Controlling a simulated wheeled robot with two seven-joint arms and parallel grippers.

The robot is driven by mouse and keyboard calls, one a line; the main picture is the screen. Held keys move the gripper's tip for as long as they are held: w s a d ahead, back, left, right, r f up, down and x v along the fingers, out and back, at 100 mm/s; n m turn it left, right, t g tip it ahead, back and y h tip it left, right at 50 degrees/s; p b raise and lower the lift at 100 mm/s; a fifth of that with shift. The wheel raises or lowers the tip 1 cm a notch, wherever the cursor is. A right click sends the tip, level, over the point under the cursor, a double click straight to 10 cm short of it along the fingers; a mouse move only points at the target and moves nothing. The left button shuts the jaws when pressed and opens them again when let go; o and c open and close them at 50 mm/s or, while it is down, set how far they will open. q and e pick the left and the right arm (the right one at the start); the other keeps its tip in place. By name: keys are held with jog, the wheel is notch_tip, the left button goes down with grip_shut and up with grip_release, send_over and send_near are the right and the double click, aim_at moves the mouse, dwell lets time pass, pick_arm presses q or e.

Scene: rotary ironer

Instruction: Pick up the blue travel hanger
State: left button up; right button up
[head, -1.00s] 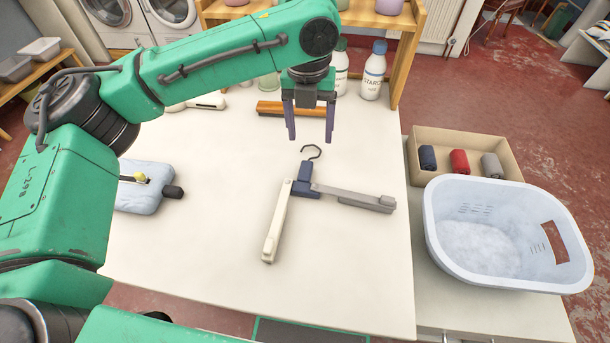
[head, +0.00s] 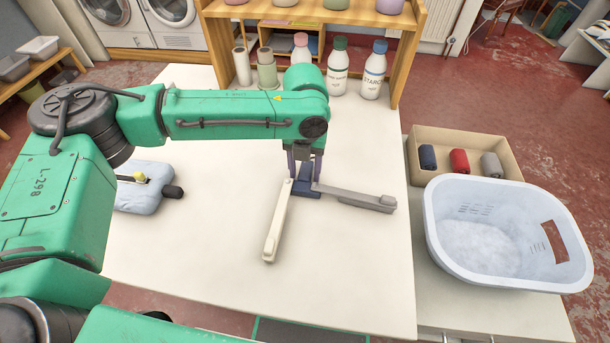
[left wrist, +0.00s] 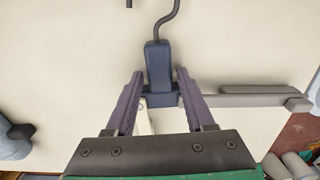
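The travel hanger lies on the white table with its blue hub (head: 306,188), a white arm (head: 276,225) toward the front and a grey arm (head: 355,198) to the right. The dark hook (left wrist: 168,22) points away beyond the fingers. My right gripper is not in view.
A blue padded item (head: 143,190) lies at the table's left. Bottles (head: 373,75) stand at the back by a wooden shelf (head: 410,50). At right are a box of rolled cloths (head: 510,165) and a pale laundry basket (head: 500,275). The table around the hanger is clear.

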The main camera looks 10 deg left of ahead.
aim_at(305, 173)
pick_arm(q)
grip_shut()
notch_tip(305, 173, up, 10)
dwell(0.3)
notch_tip(305, 173, down, 7)
dwell(0.4)
jog(key=shift+f, duration=1.3)
jog(key=shift+f, duration=0.15)
